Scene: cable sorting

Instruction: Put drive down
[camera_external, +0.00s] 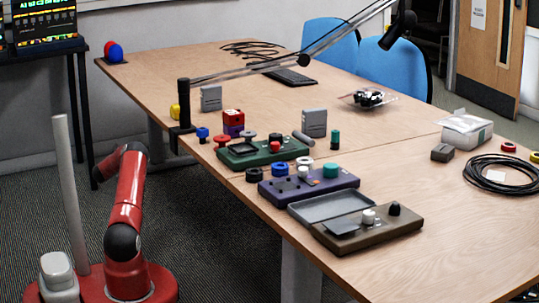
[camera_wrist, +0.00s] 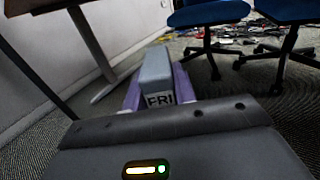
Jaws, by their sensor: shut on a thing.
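In the wrist view, my gripper (camera_wrist: 157,82) has purple fingers shut on a grey-blue block-shaped drive (camera_wrist: 155,68), with a white label reading "FRI" on its near end. The drive is held clear, with carpet and chairs beyond it. In the external view, my red arm is bent beside the left edge of the wooden table (camera_external: 165,65). Its far end points down and away there, and neither the fingers nor the held drive can be made out. Two similar grey upright blocks stand on the table, one at the left (camera_external: 211,98) and one nearer the middle (camera_external: 314,123).
Green (camera_external: 262,151), purple (camera_external: 308,188) and brown (camera_external: 355,222) cases with knobs line the table's near side. A cable coil (camera_external: 500,174) lies right. The wrist view shows blue chairs (camera_wrist: 208,12).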

